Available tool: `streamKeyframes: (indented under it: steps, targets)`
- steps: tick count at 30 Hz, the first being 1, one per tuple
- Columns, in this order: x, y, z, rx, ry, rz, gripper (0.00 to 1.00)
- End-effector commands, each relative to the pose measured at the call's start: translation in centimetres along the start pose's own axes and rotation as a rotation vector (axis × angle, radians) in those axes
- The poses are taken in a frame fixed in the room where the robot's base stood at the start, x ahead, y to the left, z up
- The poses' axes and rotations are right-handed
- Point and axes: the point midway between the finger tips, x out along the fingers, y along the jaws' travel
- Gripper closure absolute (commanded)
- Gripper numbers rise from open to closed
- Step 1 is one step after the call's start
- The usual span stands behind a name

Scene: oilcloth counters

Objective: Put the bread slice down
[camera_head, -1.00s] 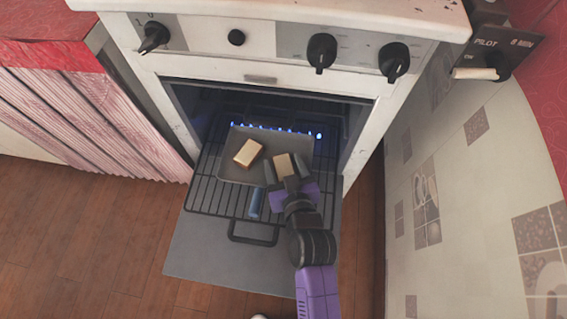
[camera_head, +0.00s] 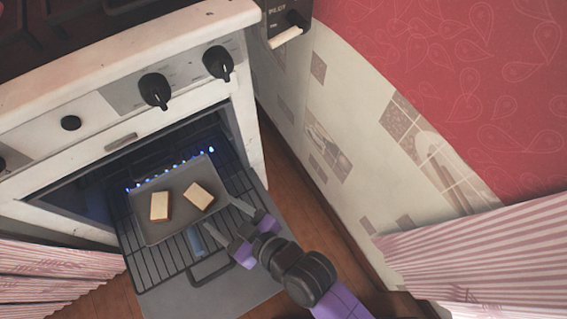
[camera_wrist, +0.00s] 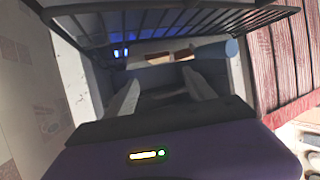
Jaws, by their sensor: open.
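Two bread slices, pale with brown crust, lie flat and apart on a grey tray (camera_head: 150,229). The left slice is (camera_head: 159,206) and the right slice is (camera_head: 199,196). The tray rests on the oven rack (camera_head: 161,261), and its blue handle (camera_head: 194,239) points toward me. My gripper (camera_head: 226,220) is open and empty, just in front of the tray's near edge and clear of both slices. In the wrist view its two fingers (camera_wrist: 162,88) are spread. Brown crust edges of the slices (camera_wrist: 157,58) show beyond them, mostly hidden by the tray.
The oven door (camera_head: 215,297) hangs open below the rack, with a dark handle (camera_head: 211,267). Blue flames (camera_head: 170,168) burn at the back. A tiled wall (camera_head: 330,140) stands close on the right. Striped curtains (camera_head: 480,255) show at both sides.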

Motion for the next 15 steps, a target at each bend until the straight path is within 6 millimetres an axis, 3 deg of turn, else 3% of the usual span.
streamKeyframes:
  steps: [4, 7, 15]
  targets:
    - [-0.9, 0.9, 0.7, 0.008, -0.003, 0.026, 0.37]
    - [-3.4, 2.9, 2.0, 0.032, -0.005, 0.092, 0.37]
    - [-15.4, 8.5, 5.5, 0.125, 0.010, 0.367, 0.37]
